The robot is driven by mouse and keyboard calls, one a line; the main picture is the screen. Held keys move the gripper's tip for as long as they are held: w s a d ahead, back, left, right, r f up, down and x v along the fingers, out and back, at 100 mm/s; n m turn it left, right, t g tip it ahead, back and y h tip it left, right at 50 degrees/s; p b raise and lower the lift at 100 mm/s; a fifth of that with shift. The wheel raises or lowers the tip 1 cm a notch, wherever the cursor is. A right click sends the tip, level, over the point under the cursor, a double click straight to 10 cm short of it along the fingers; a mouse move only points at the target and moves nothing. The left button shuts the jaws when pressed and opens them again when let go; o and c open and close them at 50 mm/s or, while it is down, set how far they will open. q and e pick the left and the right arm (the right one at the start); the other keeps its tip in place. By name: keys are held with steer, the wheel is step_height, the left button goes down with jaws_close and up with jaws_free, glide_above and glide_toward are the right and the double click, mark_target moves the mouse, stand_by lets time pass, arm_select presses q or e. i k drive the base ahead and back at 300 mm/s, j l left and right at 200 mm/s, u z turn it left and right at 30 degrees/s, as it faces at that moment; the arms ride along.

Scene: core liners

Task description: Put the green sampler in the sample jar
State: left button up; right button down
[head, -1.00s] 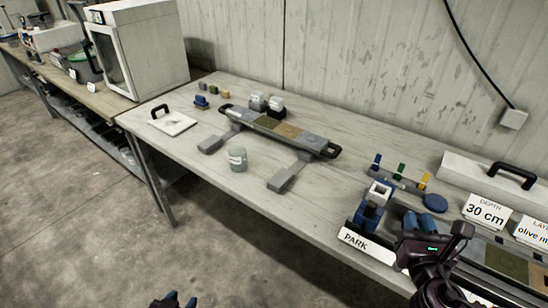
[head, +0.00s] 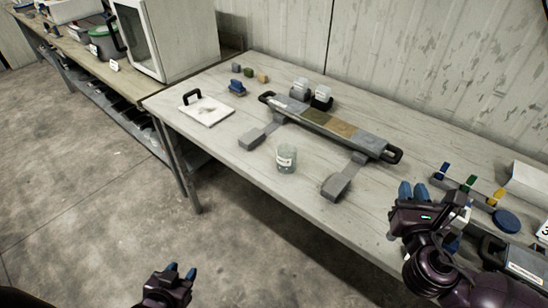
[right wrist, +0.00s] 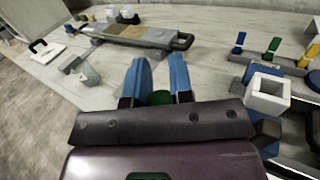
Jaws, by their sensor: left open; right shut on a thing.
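My right gripper (head: 412,190) is above the table's front right part, its blue fingers pointing away. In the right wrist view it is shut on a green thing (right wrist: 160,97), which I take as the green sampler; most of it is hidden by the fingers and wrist. The sample jar (head: 287,158) is a small clear jar with a white label, upright near the table's front edge, left of my right gripper and apart from it. It also shows in the right wrist view (right wrist: 88,73). My left gripper (head: 181,271) is open and empty, low in front of the table.
A long core tray (head: 340,128) on grey feet lies behind the jar. Blue, green and yellow upright pieces (head: 471,184) stand at the right near a blue disc (head: 507,221). A white plate (head: 207,110) with a black handle lies left. Bare tabletop surrounds the jar.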

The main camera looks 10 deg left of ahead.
mark_target(286, 166)
steer(key=i+j+u, duration=0.15)
steer(key=i+j, duration=0.55)
steer(key=j, duration=0.1)
